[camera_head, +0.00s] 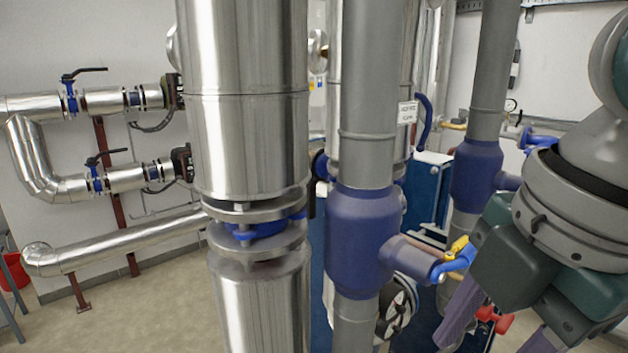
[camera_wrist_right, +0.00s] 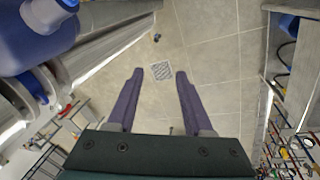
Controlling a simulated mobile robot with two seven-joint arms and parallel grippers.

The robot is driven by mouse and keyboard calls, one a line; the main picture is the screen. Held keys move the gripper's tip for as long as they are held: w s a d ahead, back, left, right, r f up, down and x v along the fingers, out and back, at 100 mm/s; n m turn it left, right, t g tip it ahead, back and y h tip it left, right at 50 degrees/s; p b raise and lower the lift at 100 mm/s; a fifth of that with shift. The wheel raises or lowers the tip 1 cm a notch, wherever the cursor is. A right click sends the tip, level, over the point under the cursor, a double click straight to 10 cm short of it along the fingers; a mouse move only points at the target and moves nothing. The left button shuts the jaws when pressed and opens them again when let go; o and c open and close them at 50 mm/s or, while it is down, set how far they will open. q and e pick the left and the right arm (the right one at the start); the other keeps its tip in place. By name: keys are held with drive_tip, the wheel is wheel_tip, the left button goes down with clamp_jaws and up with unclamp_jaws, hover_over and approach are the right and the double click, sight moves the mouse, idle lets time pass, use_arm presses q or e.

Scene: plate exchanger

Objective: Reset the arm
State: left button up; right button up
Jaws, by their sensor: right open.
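My right arm comes in from the right edge of the head view. Its gripper (camera_head: 488,343) hangs low with its purple fingers pointing down, beside the blue valve body and the small yellow-and-blue valve handle (camera_head: 458,254). In the right wrist view the two purple fingers of the right gripper (camera_wrist_right: 160,73) are spread apart. My left arm and gripper are not in view.
A thick silver pipe (camera_head: 248,110) and a grey pipe with a blue valve body (camera_head: 357,243) stand close in front. More pipes with valves (camera_head: 130,180) run along the left wall. A red handle (camera_head: 497,321) shows near the right gripper. Open tiled floor (camera_wrist_right: 215,30) lies beneath the fingers.

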drive_tip(key=s+a+f+m+t+y+p, duration=0.1)
drive_tip(key=s+a+f+m+y+p, duration=0.15)
drive_tip(key=s+m, duration=0.45)
use_arm(q)
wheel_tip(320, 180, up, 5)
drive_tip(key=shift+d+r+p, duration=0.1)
drive_tip(key=shift+p, duration=0.95)
use_arm(e)
drive_tip(key=s+d+m+h, duration=0.4)
drive_tip(key=s+d+m, duration=0.4)
drive_tip(key=m, duration=0.4)
drive_tip(key=shift+s+d+f+t, duration=0.15)
drive_tip(key=shift+d+t, duration=0.15)
drive_tip(key=shift+d, duration=0.1)
